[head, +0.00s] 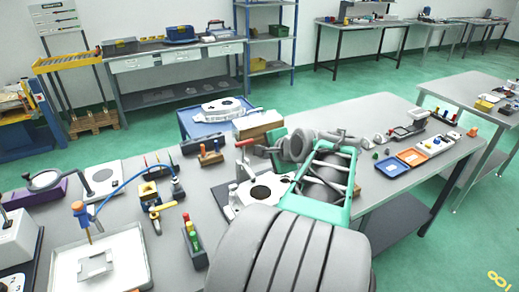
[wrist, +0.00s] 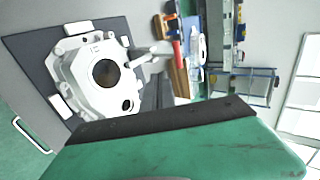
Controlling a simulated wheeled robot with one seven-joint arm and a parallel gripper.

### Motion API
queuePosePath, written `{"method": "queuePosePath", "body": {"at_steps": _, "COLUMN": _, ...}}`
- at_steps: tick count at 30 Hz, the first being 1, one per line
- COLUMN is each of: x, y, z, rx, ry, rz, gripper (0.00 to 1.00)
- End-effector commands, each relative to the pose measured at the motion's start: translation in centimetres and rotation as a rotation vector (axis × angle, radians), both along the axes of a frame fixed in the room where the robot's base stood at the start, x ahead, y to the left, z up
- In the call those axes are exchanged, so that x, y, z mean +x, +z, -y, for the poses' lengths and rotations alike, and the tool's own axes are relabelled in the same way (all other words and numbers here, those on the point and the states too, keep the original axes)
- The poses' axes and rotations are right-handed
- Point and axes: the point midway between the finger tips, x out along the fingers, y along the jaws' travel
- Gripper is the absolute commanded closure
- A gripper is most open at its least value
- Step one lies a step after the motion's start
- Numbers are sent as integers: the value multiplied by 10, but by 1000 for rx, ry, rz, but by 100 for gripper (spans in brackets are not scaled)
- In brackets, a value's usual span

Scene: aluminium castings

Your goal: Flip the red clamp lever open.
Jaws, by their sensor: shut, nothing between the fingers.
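The red clamp lever (head: 243,143) shows in the head view as a short red grip on top of an upright post, beside a pale casting (head: 261,191) with a round dark hole. In the wrist view the casting (wrist: 88,75) lies on a dark plate, and a grey clamp arm (wrist: 150,54) reaches toward it. A small red patch at that arm's end may be the lever's grip. My gripper (head: 259,150) is close to the right of the red grip and is shut and empty. I cannot tell whether it touches the lever.
Behind the lever stand a brown box (head: 257,124) and a blue cart (head: 190,122) with another casting. Orange (head: 411,157) and blue trays lie right.

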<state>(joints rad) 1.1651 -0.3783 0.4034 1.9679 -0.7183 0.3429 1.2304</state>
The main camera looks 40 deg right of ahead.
Motion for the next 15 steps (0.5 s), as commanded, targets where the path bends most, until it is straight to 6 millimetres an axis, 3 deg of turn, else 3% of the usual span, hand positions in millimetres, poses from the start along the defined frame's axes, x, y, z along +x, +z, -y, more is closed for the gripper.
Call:
{"method": "queuePosePath", "body": {"at_steps": 11, "x": 63, "y": -49, "z": 18, "rx": 2, "ry": 1, "rz": -4, "gripper": 100}}
{"method": "queuePosePath", "body": {"at_steps": 15, "x": 86, "y": -41, "z": 25, "rx": -2, "ry": 0, "rz": -3, "gripper": 100}}
